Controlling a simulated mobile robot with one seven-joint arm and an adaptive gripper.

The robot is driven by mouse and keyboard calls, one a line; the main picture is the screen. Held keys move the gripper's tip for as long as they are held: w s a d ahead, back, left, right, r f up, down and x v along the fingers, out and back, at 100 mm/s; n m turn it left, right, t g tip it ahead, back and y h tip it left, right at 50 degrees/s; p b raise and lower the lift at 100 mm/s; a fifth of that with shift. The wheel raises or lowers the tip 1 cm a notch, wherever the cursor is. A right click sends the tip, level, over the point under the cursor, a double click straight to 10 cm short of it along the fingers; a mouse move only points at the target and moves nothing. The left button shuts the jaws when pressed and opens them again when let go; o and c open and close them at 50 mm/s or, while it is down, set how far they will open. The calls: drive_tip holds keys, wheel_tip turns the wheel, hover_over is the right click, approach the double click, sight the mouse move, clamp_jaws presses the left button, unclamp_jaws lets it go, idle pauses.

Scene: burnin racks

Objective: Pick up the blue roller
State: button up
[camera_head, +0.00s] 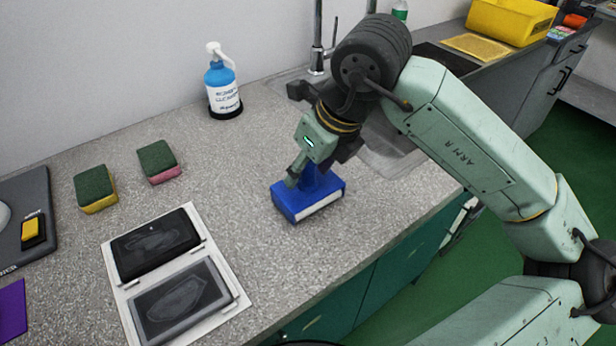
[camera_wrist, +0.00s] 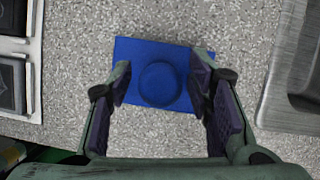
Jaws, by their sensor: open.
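The blue roller (camera_head: 308,201) sits on the speckled counter, a flat blue block with a round upright knob on top and a pale strip along its front side. In the wrist view its blue top (camera_wrist: 128,52) and round knob (camera_wrist: 160,84) show between my fingers. My gripper (camera_head: 303,172) is directly above and around the knob in the head view. In the wrist view my gripper (camera_wrist: 161,84) is open, one finger on each side of the knob, with gaps between. Part of the knob is hidden by my gripper in the head view.
Left of the roller lies a white tray (camera_head: 222,268) with two dark panels. Two green-topped sponges (camera_head: 96,189) (camera_head: 157,161) and a blue pump bottle (camera_head: 222,85) stand farther off. A steel sink (camera_head: 400,155) is at the right. Bare counter surrounds the roller.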

clamp_jaws()
idle(0.5)
